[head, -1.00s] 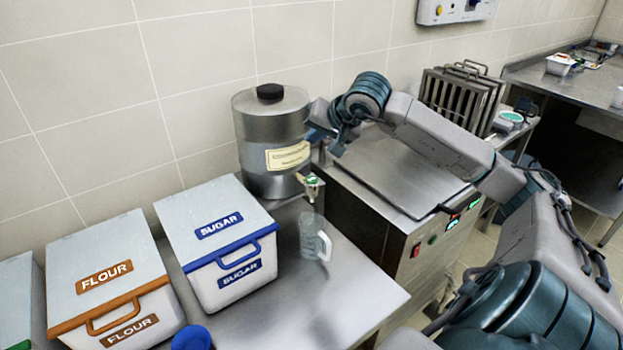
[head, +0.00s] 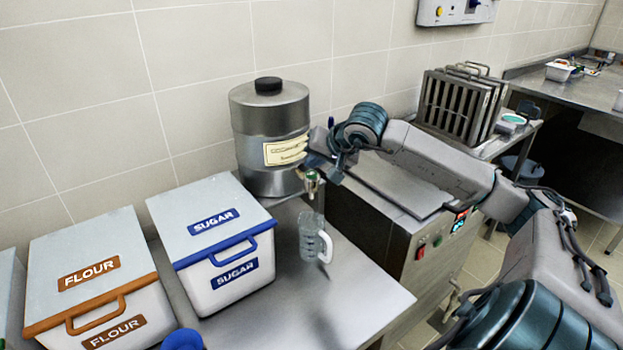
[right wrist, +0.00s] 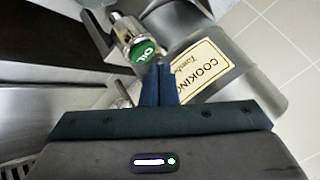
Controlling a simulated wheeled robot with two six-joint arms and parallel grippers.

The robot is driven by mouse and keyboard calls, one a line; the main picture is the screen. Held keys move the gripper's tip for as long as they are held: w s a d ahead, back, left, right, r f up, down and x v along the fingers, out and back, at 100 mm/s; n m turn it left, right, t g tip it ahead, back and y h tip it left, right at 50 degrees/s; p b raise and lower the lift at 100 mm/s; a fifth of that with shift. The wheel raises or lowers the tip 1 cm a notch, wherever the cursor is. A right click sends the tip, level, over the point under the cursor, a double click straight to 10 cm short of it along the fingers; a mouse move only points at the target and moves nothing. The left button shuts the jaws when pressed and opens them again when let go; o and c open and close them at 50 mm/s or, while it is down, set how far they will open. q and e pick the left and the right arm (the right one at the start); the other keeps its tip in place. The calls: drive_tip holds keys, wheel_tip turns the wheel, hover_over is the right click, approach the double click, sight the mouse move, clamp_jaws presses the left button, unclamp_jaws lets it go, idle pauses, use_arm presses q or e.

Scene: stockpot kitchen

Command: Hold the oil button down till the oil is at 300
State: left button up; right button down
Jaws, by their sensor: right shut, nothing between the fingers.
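The steel oil urn (head: 270,130) with a black lid knob stands at the back of the counter. Its tap (head: 312,184) has a green button marked OIL (right wrist: 145,50), seen in the right wrist view. A clear measuring jug (head: 311,236) with a white handle stands below the tap. I cannot read its level or see oil in it. My right gripper (right wrist: 160,70) is shut and empty, its fingertips close beside the button; I cannot tell whether they touch it. In the head view the right gripper (head: 316,166) is just above the tap, small and partly hidden.
A sugar bin (head: 221,260) and a flour bin (head: 95,285) stand left of the jug. A steel machine (head: 400,235) with a lit panel stands to the right, under my right arm. The counter front (head: 350,300) is clear.

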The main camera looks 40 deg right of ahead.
use_arm(q)
drive_tip(key=shift+s, duration=0.5)
drive_tip(key=shift+w, duration=0.4)
idle(0.3)
drive_tip(key=shift+s, duration=0.15)
idle(0.4)
drive_tip(key=shift+f, duration=0.15)
use_arm(e)
drive_tip(key=shift+f+b, duration=0.2)
drive_tip(key=shift+b, duration=0.15)
drive_tip(key=shift+f+b, duration=0.2)
drive_tip(key=shift+b, duration=0.1)
use_arm(q)
drive_tip(key=shift+s+f, duration=0.1)
drive_tip(key=shift+f, duration=0.4)
drive_tip(key=shift+a, duration=0.15)
drive_tip(key=shift+f+b, duration=0.55)
use_arm(e)
drive_tip(key=shift+f, duration=0.45)
idle(3.7)
